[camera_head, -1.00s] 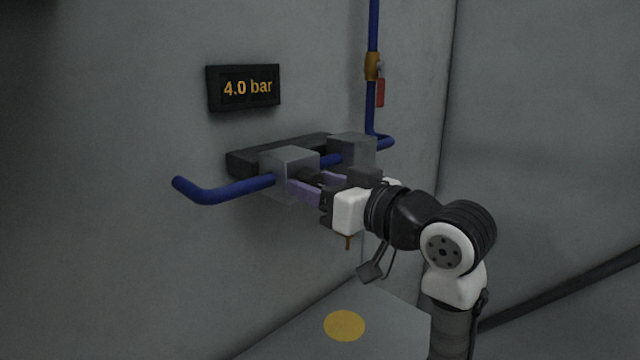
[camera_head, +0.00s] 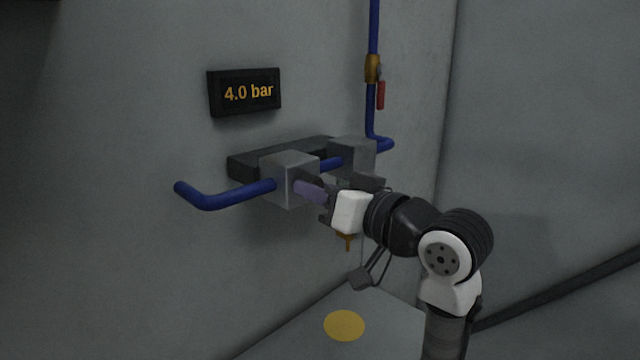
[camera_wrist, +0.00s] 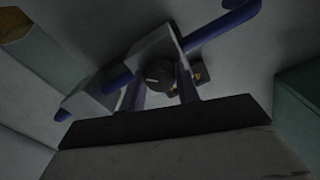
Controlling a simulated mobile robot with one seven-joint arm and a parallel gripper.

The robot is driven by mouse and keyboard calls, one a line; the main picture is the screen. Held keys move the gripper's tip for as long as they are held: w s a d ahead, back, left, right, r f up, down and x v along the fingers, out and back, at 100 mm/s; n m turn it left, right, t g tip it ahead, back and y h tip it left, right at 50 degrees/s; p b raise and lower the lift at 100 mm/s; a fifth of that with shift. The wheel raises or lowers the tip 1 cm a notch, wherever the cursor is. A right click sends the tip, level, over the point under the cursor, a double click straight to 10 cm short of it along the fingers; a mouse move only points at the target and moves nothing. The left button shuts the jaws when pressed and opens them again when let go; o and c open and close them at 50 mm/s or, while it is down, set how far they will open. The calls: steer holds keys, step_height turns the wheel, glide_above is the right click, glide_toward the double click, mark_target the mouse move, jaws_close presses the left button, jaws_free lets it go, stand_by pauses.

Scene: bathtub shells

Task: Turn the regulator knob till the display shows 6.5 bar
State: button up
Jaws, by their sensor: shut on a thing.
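The display (camera_head: 246,92) on the wall reads 4.0 bar in yellow digits. Below it, two grey blocks (camera_head: 288,180) sit on a blue pipe in front of a dark bracket. The dark round regulator knob (camera_wrist: 158,71) shows in the wrist view on the face of one block, with a small pale mark on it. My gripper (camera_head: 312,187) is at the front of the left block, its purple fingers on either side of the knob and shut on it. In the head view the fingers mostly hide the knob.
A blue vertical pipe (camera_head: 373,30) with a brass valve (camera_head: 373,69) and red handle (camera_head: 381,95) stands to the right of the blocks. A yellow disc (camera_head: 344,325) lies on the pale surface below. The wall left of the pipe is bare.

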steer(key=m+p, duration=0.3)
steer(key=m, duration=0.1)
steer(key=shift+r+m, duration=0.1)
steer(key=shift+m, duration=0.3)
stand_by(0.4)
steer(key=o, duration=1)
steer(key=b+v, duration=0.3)
steer(key=v, duration=1.1)
